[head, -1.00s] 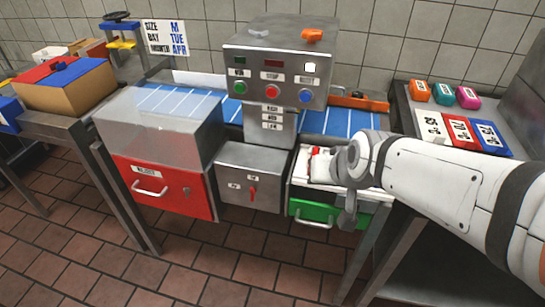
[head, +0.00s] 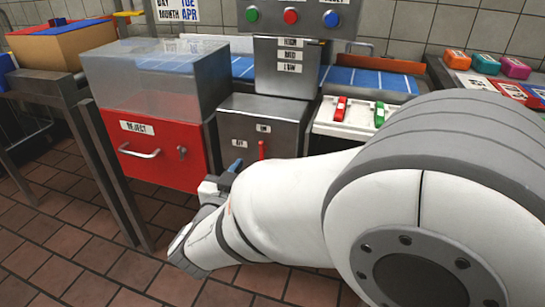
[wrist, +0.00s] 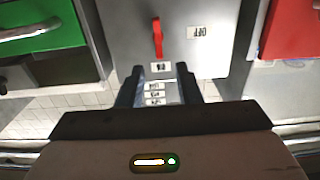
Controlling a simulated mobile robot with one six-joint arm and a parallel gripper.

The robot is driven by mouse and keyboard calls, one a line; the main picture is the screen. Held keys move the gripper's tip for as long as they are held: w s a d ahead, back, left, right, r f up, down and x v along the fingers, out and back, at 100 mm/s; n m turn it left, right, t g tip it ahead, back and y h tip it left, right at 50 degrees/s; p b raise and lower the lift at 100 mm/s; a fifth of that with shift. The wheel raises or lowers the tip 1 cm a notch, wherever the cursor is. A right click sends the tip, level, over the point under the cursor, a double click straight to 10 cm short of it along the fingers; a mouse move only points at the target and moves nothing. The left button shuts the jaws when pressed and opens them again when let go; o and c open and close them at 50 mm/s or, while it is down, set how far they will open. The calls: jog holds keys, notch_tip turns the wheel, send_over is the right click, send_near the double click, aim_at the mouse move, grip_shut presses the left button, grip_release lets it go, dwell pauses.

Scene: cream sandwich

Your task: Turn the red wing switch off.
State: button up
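The red wing switch (head: 262,149) is on the front of a grey metal box (head: 283,113). Its lever stands upright, in line with the label above it, which seems to read ON; the OFF label is up and to its left. In the wrist view, turned upside down, the switch (wrist: 157,37) lies just beyond my fingertips, roughly centred, with the OFF label to its right. My gripper (wrist: 160,70) is open and empty, its two dark fingers apart. In the head view my gripper (head: 222,182) is low in front of the box, partly hidden by my arm.
The red reject drawer (head: 160,158) with its handle is left of the box. A white panel with a red lever (head: 340,108) and a green lever (head: 379,114) is to the right. The green drawer (wrist: 40,28) shows in the wrist view. A column with buttons stands behind.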

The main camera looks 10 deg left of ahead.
aim_at(261, 149)
jog(key=w, duration=0.2)
jog(key=w+b, duration=0.1)
jog(key=w, duration=0.1)
jog(key=w+b, duration=0.1)
jog(key=w, duration=0.1)
jog(key=shift+d+f, duration=0.15)
jog(key=shift+d, duration=0.2)
jog(key=shift+w, duration=0.75)
jog(key=shift+c, duration=0.5)
grip_shut()
jog(key=shift+d, duration=0.55)
jog(key=shift+a+p, duration=0.3)
jog(key=shift+a, duration=0.15)
